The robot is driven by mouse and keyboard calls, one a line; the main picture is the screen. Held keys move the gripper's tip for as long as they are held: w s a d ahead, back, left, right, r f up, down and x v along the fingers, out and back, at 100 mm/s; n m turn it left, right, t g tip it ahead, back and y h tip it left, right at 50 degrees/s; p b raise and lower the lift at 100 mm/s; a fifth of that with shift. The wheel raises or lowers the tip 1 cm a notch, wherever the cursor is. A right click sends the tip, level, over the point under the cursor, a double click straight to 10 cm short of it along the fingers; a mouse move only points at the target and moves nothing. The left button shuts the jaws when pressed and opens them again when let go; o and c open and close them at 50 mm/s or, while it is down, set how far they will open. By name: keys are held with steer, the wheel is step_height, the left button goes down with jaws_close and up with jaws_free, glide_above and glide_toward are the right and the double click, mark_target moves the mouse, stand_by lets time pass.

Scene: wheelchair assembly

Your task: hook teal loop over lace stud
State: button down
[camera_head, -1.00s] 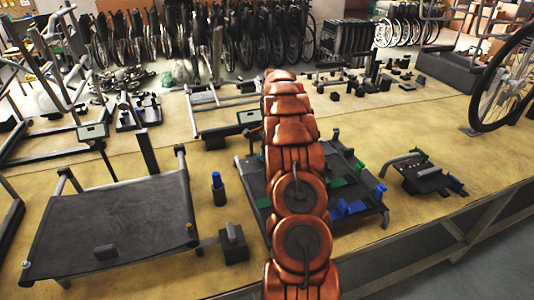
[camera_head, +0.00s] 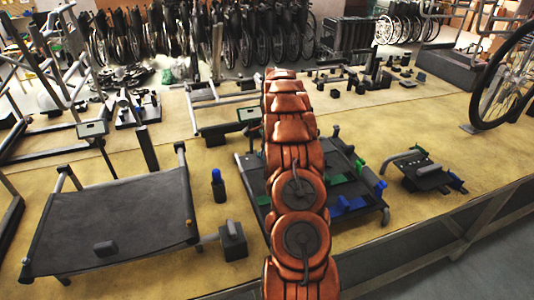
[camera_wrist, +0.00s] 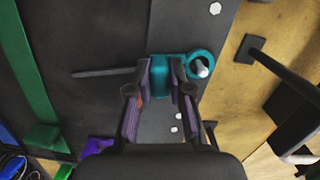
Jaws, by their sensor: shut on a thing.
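In the wrist view, my gripper (camera_wrist: 160,75) is shut on the teal block end of the teal loop (camera_wrist: 185,57). The loop's ring points to the right, over a dark panel (camera_wrist: 100,25). A pale metal lace stud (camera_wrist: 202,69) shows at the ring's opening, its tip towards the lower side of the ring. The ring appears to be around the stud, but I cannot tell how far down it sits. In the head view my own arm hides the gripper, the loop and the stud.
A green strap (camera_wrist: 35,75) runs along the panel's left. A dark bracket (camera_wrist: 295,105) stands close on the right above the yellow tabletop. In the head view, a dark sling frame (camera_head: 115,225), a blue-topped bottle (camera_head: 218,187) and a black block (camera_head: 233,241) stand left of my arm.

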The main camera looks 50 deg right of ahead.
steer(key=shift+f, duration=0.1)
steer(key=c, duration=1)
jaws_free()
steer(key=shift+s+d+r, duration=0.1)
steer(key=shift+d+r, duration=0.15)
steer(key=shift+r, duration=1.75)
steer(key=shift+s+d+r, duration=0.1)
steer(key=shift+d+r, duration=0.1)
steer(key=shift+r, duration=1.75)
steer(key=shift+d+r, duration=0.25)
steer(key=shift+r, duration=1.75)
